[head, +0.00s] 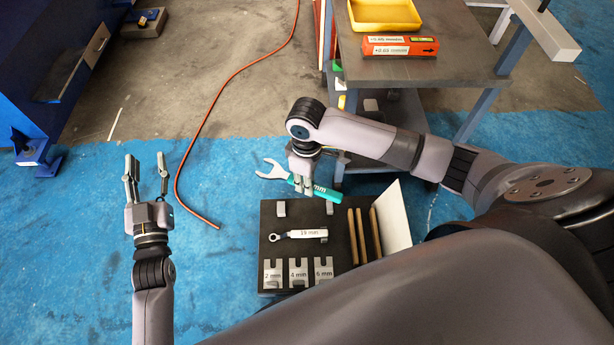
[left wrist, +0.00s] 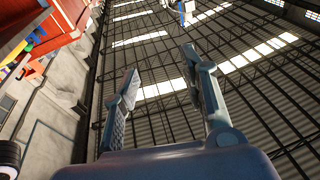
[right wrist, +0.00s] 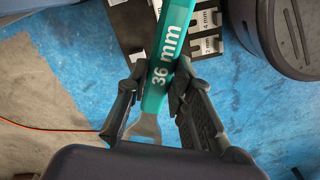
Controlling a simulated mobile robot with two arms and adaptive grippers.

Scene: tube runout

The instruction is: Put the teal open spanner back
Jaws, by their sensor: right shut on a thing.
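The teal open spanner (head: 323,192) is held by my right gripper (head: 301,188) above the far edge of a dark tool board (head: 272,225). Its grey open jaw points left and its teal handle points right. In the right wrist view the spanner (right wrist: 170,45) reads "36 mm" and lies between the two fingers (right wrist: 152,92), which are shut on it. Two grey holders (head: 281,208) stand near the board's far edge, below the spanner in the picture. My left gripper (head: 146,180) is open and empty, left of the board; its fingers also show in the left wrist view (left wrist: 165,90).
The board carries a ring spanner marked 19 mm (head: 300,234), labelled grey blocks (head: 298,272), wooden strips (head: 363,236) and a white panel (head: 393,217). A cart (head: 456,55) with a yellow tray (head: 384,14) stands behind. A red hose (head: 217,92) crosses the floor.

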